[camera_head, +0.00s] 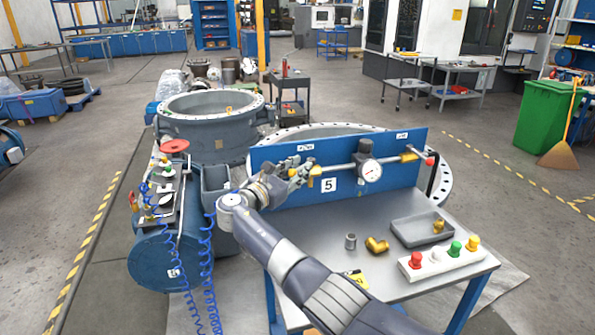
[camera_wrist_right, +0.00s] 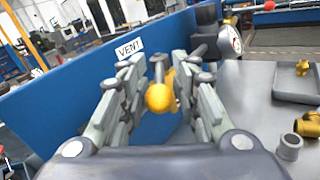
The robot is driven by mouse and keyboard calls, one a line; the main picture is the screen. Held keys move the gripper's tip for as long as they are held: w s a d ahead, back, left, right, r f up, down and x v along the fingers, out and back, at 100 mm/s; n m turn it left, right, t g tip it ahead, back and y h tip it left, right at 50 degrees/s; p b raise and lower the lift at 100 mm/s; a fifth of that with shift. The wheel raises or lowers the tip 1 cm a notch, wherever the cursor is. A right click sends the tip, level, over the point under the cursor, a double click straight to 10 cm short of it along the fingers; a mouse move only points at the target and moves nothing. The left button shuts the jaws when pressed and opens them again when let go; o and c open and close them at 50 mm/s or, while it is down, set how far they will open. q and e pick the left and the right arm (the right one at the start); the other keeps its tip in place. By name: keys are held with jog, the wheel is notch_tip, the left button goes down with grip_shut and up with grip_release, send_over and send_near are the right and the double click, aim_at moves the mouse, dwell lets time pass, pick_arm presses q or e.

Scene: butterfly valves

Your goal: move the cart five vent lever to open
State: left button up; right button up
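Cart five is a grey-topped table (camera_head: 345,240) with an upright blue panel (camera_head: 400,175) marked 5. A pipe with a round gauge (camera_head: 369,170) runs along the panel. The vent lever's yellow ball knob (camera_wrist_right: 159,97) is below the VENT label (camera_wrist_right: 129,48) in the right wrist view, with a metal stem behind it. My right gripper (camera_head: 303,170) is at the pipe's left end. In the wrist view its fingers (camera_wrist_right: 160,88) are apart, one on each side of the knob, with visible gaps. The fingers partly hide the valve in the head view. My left gripper is not in view.
A red-knobbed lever (camera_head: 430,161) is at the panel's right end. The tabletop holds a grey tray (camera_head: 405,233), brass elbow (camera_head: 377,245), metal sleeve (camera_head: 350,241) and white button box (camera_head: 438,262). A blue tank (camera_head: 165,255) with coiled hoses stands to the left.

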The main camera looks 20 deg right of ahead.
jog(key=v, duration=1.2)
